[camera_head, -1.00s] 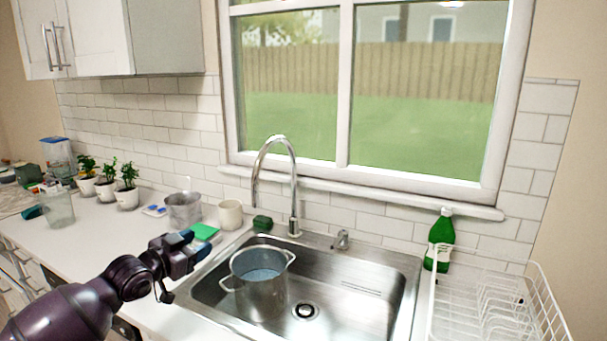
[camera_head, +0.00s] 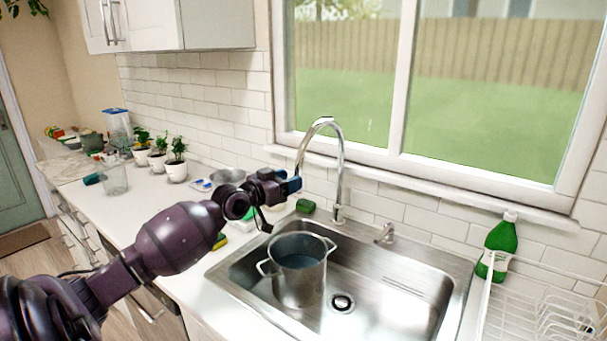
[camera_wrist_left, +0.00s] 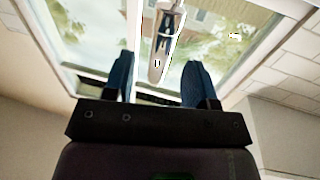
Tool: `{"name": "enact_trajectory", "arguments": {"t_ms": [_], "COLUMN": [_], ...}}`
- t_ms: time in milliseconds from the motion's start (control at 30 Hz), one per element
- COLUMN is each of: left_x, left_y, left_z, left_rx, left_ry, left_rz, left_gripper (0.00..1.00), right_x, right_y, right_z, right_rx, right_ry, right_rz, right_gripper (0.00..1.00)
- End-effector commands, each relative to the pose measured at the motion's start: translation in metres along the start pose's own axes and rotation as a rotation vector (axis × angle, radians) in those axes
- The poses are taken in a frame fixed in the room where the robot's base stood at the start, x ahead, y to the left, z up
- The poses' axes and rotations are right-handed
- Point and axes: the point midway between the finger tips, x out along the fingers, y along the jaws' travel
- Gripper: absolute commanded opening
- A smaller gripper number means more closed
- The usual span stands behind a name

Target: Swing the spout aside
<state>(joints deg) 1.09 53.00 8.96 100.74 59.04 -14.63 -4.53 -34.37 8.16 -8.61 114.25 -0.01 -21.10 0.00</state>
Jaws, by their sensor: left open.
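The chrome spout (camera_head: 325,124) arches up from the back edge of the sink, its outlet end hanging over the sink's left part. My left gripper (camera_head: 291,185) is open, with blue fingers close to the spout's outlet end. In the left wrist view the two fingertips (camera_wrist_left: 157,75) stand apart, and the shiny spout (camera_wrist_left: 165,45) appears between and beyond them. I cannot tell whether a finger touches it. My right gripper is not in view.
A metal pot (camera_head: 300,275) with water stands in the sink (camera_head: 385,310) below the spout. Potted plants (camera_head: 176,165) line the left counter. The window sill is behind.

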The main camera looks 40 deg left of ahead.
Motion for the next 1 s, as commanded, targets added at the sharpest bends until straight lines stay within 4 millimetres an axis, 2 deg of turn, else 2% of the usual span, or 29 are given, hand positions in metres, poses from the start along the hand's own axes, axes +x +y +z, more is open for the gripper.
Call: {"name": "enact_trajectory", "arguments": {"t_ms": [200, 400, 867, 1000], "left_x": [0.030, 0.048, 0.055, 0.055], "left_y": [0.000, 0.000, 0.000, 0.000], "left_z": [-0.002, 0.000, 0.000, 0.000], "left_rx": [0.000, -0.001, 0.001, 0.001], "left_ry": [0.002, 0.001, 0.000, 0.000], "left_rz": [0.001, 0.000, 0.000, 0.000], "left_gripper": [0.52, 0.52, 0.52, 0.30], "right_x": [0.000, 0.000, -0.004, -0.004], "right_y": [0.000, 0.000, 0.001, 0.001], "right_z": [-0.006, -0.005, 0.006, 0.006], "right_rx": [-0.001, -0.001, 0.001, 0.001], "right_ry": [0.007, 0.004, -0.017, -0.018], "right_rz": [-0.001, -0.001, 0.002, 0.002], "right_gripper": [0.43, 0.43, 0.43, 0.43]}}
